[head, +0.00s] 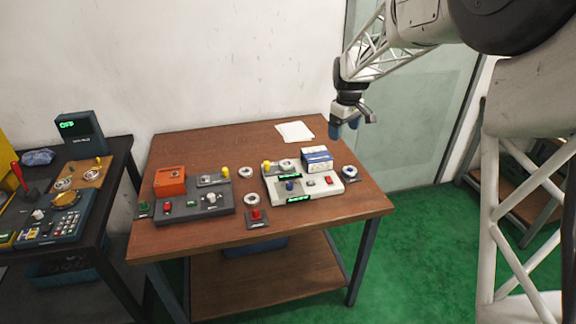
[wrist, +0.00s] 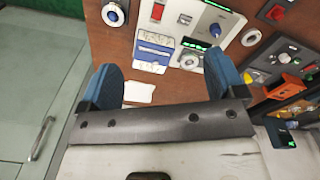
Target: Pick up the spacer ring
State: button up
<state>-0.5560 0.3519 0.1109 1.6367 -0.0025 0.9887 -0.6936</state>
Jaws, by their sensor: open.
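Several pale rings show, and I cannot tell which one is the spacer ring. In the head view, one ring (head: 246,172) lies on the wooden table between two control boxes, and another ring (head: 251,199) lies nearer the front edge. A third ring (head: 286,165) is at the back of the white control box, and a fourth ring (head: 349,171) is on a small base at the right. My gripper (head: 352,124) hangs above the table's back right, apart from all rings. In the wrist view, its blue fingers (wrist: 163,62) are spread with nothing held between them.
A white control box (head: 308,190) and a dark control box (head: 195,208) stand on the table (head: 230,148). A blue-and-white carton (head: 317,157), an orange box (head: 170,181) and white paper (head: 295,131) are there too. A red-knobbed base (head: 256,215) is by the front. The back is mostly clear.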

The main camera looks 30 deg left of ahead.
jog(key=w+a+f+n, duration=0.2)
jog(key=a+f, duration=0.4)
jog(key=a, duration=0.4)
jog(key=n, duration=0.2)
send_over(288, 164)
jog(key=shift+g, duration=0.3)
jog(key=f, duration=0.8)
jog(key=shift+s+f, duration=0.15)
jog(key=shift+s, duration=0.1)
jog(key=shift+f, duration=1.25)
jog(key=shift+f, duration=0.1)
jog(key=shift+w+f, duration=0.2)
jog(key=shift+f, duration=2.35)
